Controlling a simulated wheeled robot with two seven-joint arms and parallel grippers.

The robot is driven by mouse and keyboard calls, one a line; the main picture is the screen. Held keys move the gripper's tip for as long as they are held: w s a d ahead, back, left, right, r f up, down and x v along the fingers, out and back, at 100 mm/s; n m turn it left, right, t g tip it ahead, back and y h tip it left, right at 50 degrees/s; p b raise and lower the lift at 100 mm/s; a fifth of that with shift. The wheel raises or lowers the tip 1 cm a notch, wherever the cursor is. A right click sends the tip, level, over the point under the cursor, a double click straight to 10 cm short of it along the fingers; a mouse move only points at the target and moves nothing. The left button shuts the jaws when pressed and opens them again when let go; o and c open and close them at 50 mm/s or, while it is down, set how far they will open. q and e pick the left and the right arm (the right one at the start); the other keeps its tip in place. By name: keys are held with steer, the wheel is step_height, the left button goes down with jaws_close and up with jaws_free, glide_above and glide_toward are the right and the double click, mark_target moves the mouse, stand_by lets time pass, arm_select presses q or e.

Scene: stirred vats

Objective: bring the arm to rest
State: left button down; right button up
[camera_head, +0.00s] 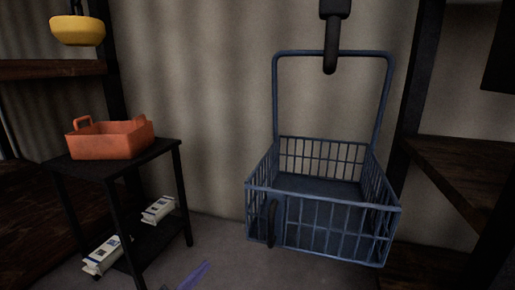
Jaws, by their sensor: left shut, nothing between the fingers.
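My left gripper (194,275) shows only as a small bluish-purple tip at the bottom edge, left of centre. It is shut with nothing held, low in front of the black stand and the basket, apart from both in the picture. The rest of that arm is out of the frame. My right gripper is not in view.
A blue wire basket (325,240) hangs by its tall handle at a black hook (330,50). An orange caddy (110,140) sits on a black stand (170,152), with white cartons (158,210) below. A yellow bowl (77,31) is upper left; a wooden shelf (465,165) is right.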

arm_select(q)
steer(key=s+d+f+n+g+y, duration=0.35)
steer(key=s+f+n, duration=0.25)
steer(key=s+f, duration=0.35)
steer(key=s+d+f+n+g+y, duration=0.25)
steer(key=s+f+n+g, duration=0.3)
steer(key=s+f, duration=0.4)
steer(key=s+a+r+g+y+p, duration=0.1)
steer(key=s+a+p, duration=0.7)
steer(key=p, duration=0.8)
steer(key=s+a+r+g+y+p, duration=0.1)
steer(key=s+a+g+y+p, duration=0.3)
steer(key=s+a+p, duration=0.5)
steer(key=s+g+p, duration=0.1)
steer(key=s+p, duration=0.3)
steer(key=p, duration=0.4)
steer(key=shift+s+a, duration=0.15)
steer(key=shift+s, duration=0.25)
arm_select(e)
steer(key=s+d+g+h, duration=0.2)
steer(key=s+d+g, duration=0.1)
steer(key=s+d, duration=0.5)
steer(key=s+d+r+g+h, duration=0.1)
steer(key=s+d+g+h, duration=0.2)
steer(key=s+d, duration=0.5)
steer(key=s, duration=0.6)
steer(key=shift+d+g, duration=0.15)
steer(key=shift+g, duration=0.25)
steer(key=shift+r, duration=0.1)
